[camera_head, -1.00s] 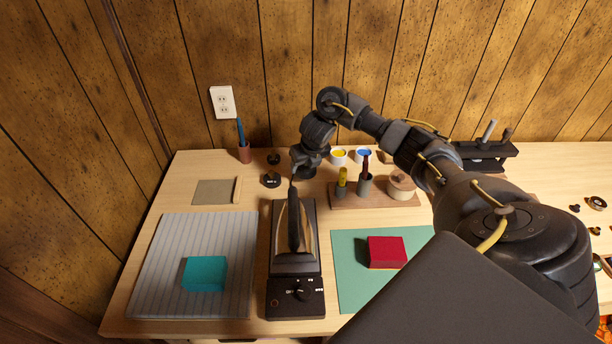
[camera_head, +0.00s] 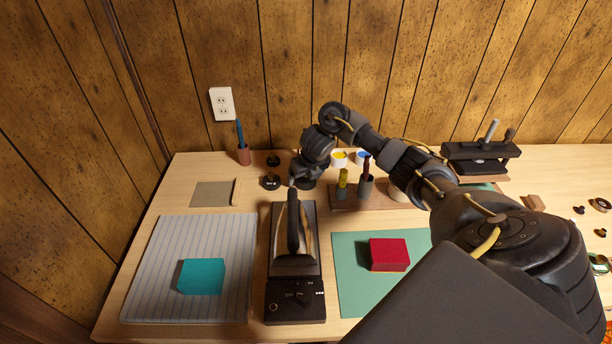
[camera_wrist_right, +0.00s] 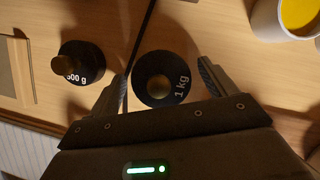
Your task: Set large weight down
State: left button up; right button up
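The large weight, a black disc marked 1 kg with a brass knob (camera_wrist_right: 162,84), sits between the fingers of my right gripper (camera_wrist_right: 160,76) in the right wrist view. It appears to stand on the wooden table. In the head view my right gripper (camera_head: 303,178) is low over the table behind the iron, and largely hides the large weight. A smaller black weight marked 500 g (camera_wrist_right: 82,63) stands to its left, also in the head view (camera_head: 271,181). My left gripper is out of view.
A dark iron (camera_head: 294,235) on its stand is just in front. A wooden holder (camera_head: 345,204) with brushes and paint cups (camera_head: 339,157) are to the right.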

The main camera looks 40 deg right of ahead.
jog(key=shift+r, duration=0.35)
pick_arm(q)
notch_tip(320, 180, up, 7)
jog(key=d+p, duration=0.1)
jog(key=p, duration=0.5)
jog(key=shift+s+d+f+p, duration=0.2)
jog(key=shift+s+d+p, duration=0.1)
jog(key=shift+p, duration=0.1)
pick_arm(e)
jog(key=v, duration=1.1)
jog(key=shift+s+r, duration=0.2)
